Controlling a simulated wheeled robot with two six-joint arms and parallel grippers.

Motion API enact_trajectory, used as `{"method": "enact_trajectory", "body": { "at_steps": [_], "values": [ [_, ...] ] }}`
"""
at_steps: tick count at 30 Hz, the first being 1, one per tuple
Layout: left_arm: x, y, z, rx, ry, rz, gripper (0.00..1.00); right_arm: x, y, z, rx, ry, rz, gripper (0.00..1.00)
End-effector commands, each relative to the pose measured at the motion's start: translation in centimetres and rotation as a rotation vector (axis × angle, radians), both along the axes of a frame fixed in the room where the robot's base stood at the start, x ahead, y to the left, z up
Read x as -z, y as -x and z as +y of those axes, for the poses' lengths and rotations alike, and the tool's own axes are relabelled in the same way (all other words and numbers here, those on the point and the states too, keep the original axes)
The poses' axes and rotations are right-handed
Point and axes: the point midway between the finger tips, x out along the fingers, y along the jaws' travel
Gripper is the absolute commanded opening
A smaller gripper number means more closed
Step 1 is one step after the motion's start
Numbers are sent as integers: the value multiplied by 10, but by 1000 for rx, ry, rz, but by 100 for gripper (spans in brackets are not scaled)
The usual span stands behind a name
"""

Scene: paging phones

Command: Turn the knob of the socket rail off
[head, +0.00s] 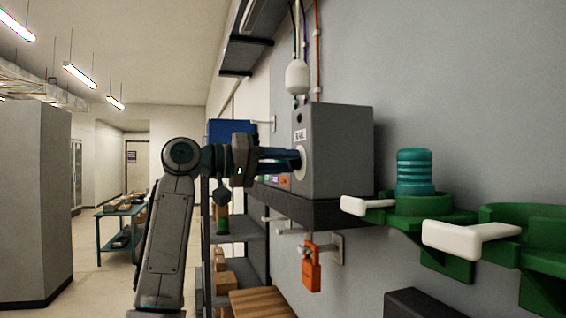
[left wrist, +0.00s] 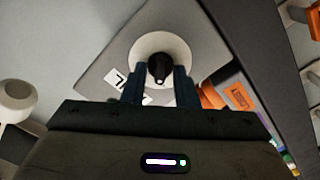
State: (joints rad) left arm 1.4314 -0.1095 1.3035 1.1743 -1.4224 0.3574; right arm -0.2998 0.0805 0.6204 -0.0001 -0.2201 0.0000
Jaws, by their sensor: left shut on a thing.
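The socket rail's grey box (head: 335,150) is on a dark shelf against the wall, with a white label on its front. Its black knob (left wrist: 160,70) sits on a round white plate (left wrist: 150,48) in the left wrist view. In the head view the plate (head: 301,162) shows at the box's front face, and the gripper hides the knob. My left gripper (head: 298,160) reaches the front of the box from the left. Its two blue fingers (left wrist: 160,82) are shut on the knob, one on each side. My right gripper is in neither view.
An orange padlock (head: 311,268) hangs below the shelf. Green holders (head: 440,222) with white levers (head: 470,234) stick out from the wall at right, one holding a teal ribbed object (head: 413,172). A shelving rack (head: 240,250) stands behind my left arm. A table (head: 122,225) is farther back left.

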Motion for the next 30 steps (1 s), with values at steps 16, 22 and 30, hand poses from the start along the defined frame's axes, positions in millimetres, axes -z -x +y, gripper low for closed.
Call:
{"method": "enact_trajectory", "body": {
  "at_steps": [16, 22, 30],
  "values": [
    [-3, 0, 1, -4, 25, 58, 4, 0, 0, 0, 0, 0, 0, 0],
    [-3, 0, 1, -3, 24, 57, 34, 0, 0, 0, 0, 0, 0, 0],
    [-1, 0, 0, -1, 22, 59, 47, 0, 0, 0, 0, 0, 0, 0]
  ]
}}
